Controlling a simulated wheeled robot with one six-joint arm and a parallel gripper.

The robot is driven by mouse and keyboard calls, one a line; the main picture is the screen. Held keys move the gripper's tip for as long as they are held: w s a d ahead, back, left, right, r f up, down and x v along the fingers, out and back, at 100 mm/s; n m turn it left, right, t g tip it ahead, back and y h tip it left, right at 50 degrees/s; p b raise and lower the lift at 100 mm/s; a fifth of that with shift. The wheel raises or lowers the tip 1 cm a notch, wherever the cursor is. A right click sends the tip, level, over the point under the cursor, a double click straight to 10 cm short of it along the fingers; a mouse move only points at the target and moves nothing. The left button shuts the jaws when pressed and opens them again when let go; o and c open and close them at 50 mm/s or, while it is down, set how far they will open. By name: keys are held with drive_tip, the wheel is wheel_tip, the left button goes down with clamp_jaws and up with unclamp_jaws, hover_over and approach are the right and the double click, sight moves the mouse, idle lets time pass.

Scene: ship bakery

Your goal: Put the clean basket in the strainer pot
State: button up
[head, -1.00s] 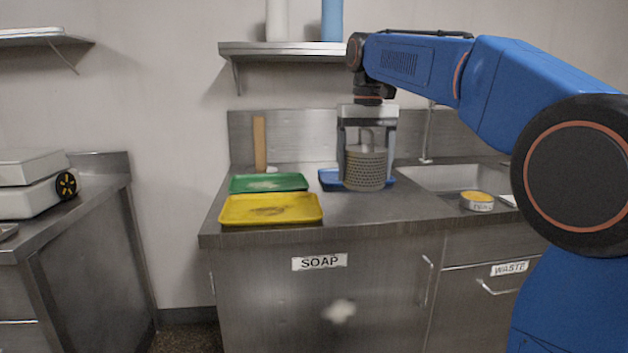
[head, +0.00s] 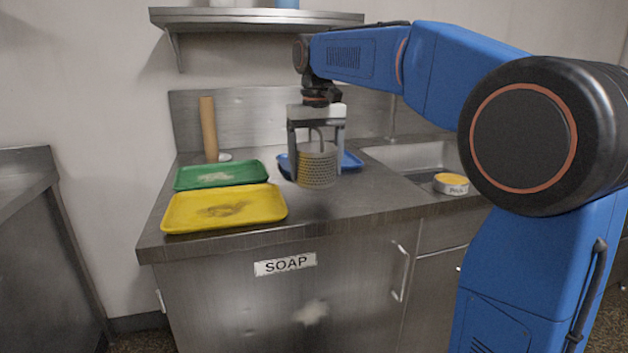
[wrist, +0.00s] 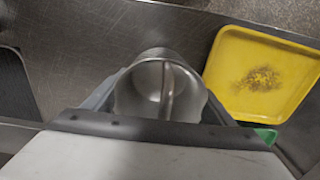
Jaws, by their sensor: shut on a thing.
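My gripper (head: 317,150) points down above the counter and is shut on the handle of a perforated metal basket (head: 317,167). I cannot make out a strainer pot in these views.
A yellow tray (head: 270,203) with a brown smear and a green tray (head: 187,181) with a pale patch lie on the left of the counter (head: 350,200). A wooden roller (head: 208,130) stands behind them. A sink (head: 410,158) and a round labelled tin (head: 451,184) are at the right.

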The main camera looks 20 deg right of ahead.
sight(316, 180)
drive_tip(key=shift+f, duration=2)
drive_tip(key=shift+f, duration=0.1)
drive_tip(key=o, duration=1.1)
wheel_tip(316, 180, up, 12)
drive_tip(key=shift+r, duration=0.1)
